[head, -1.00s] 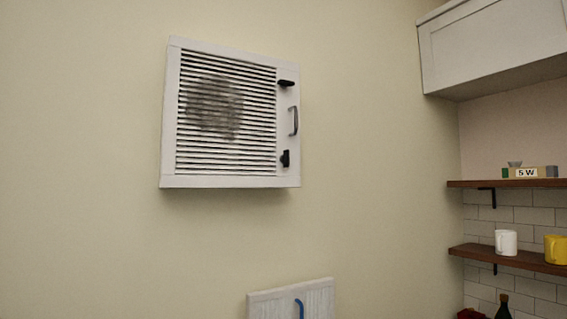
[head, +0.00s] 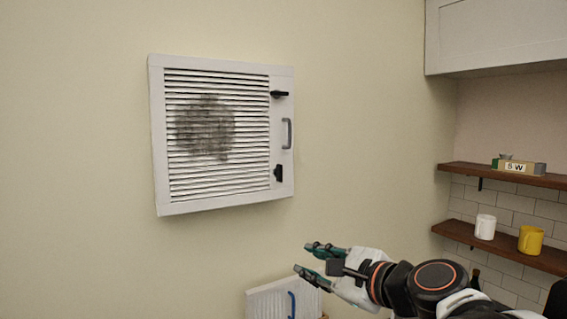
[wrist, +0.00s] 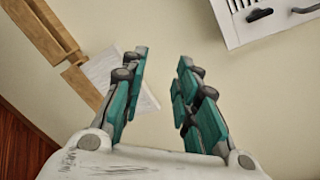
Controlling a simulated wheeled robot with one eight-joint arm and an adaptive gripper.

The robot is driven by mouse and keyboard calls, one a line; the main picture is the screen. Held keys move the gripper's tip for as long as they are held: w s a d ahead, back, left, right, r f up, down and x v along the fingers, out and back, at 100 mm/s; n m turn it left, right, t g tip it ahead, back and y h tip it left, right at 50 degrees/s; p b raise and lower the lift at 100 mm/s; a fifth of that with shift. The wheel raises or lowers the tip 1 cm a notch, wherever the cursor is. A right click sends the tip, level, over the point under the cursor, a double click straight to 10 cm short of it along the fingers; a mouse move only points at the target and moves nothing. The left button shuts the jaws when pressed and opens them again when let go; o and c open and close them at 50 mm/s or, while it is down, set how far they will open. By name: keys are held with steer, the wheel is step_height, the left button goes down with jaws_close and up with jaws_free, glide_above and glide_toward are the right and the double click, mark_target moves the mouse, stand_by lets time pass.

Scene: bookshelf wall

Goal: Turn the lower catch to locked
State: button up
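A white louvred panel (head: 222,207) with a dark smudge hangs on the wall. On its right side are a black upper catch (head: 279,94) lying horizontally, a grey handle (head: 287,133) and a black lower catch (head: 278,172) standing upright. The lower catch appears in the wrist view's upper right (wrist: 259,15), with the handle (wrist: 305,9) beside it. My gripper (head: 306,259) is below and slightly right of the panel in the head view, apart from it. Its teal fingers (wrist: 163,60) are spread open with nothing between them.
Wooden shelves (head: 515,178) with a white mug (head: 485,227) and a yellow mug (head: 530,239) are at right, under a white cabinet (head: 500,35). The wall around the louvred panel is clear.

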mark_target(282, 172)
steer(key=w+r+m+t+p, duration=0.25)
steer(key=w+r+m, duration=0.2)
steer(key=r, duration=0.25)
steer(key=w+r+m+t+p, duration=0.1)
steer(key=w+r+m+p, duration=0.25)
steer(key=r+m, duration=0.3)
steer(key=shift+n, duration=0.4)
steer(key=p+x, duration=0.1)
steer(key=x, duration=0.7)
steer(key=p+x, duration=0.1)
steer(key=x, duration=0.4)
steer(key=shift+s+a+r+p, duration=0.2)
steer(key=shift+a+r+p, duration=0.05)
steer(key=shift+r+p, duration=0.05)
jaws_close()
